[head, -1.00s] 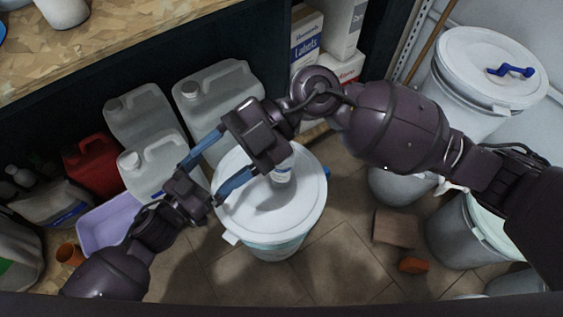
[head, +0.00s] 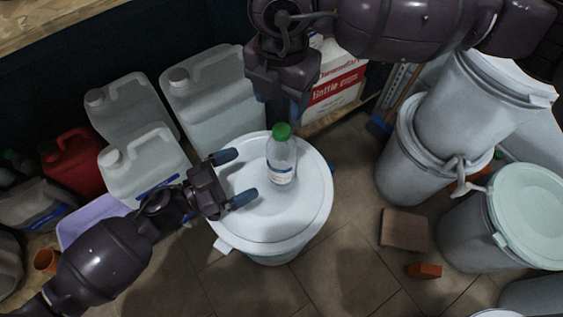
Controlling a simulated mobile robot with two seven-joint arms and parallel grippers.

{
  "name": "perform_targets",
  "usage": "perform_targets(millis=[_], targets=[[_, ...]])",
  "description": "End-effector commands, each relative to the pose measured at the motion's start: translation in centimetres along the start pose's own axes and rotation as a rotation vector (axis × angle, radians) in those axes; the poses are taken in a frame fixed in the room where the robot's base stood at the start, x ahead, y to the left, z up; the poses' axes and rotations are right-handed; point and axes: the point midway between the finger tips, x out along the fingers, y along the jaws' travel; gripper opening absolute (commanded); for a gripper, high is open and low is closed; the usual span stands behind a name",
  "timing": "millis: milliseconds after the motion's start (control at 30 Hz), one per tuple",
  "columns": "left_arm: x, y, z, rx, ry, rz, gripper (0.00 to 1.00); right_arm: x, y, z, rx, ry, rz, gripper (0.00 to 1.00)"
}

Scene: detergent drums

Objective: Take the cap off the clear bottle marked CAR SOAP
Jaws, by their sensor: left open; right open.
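The clear bottle (head: 282,168) stands upright on the white lid of a drum (head: 262,222). It has a white and blue label, too small to read, and a green cap (head: 281,131) on its top. My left gripper (head: 240,177) is open and empty just left of the bottle, over the lid, with its blue-tipped fingers pointing toward the bottle. My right gripper (head: 285,106) is above and behind the cap, pointing down. Its fingers are partly hidden by its own body; it looks empty and apart from the cap.
Whitish jugs (head: 215,100) and a red jug (head: 73,163) stand behind left, by a lilac tub (head: 88,222). Stacked grey drums (head: 415,160) and a drum with a pale green lid (head: 528,212) stand right. A brown block (head: 404,230) and an orange piece (head: 424,270) lie on the floor.

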Motion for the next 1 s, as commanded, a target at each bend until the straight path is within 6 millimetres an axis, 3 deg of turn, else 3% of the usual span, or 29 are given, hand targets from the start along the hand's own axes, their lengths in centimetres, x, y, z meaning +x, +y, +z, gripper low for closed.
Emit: perform_targets(millis=[600,1000], targets=[[8.6,0.0,-0.1,0.001,0.003,-0.001,0.99,0.0,0.0,-0.1,-0.002,0.003,0.001,0.57],[10.5,0.0,-0.1,0.001,0.001,-0.001,0.99,0.0,0.0,-0.1,-0.003,0.003,0.001,0.57]])
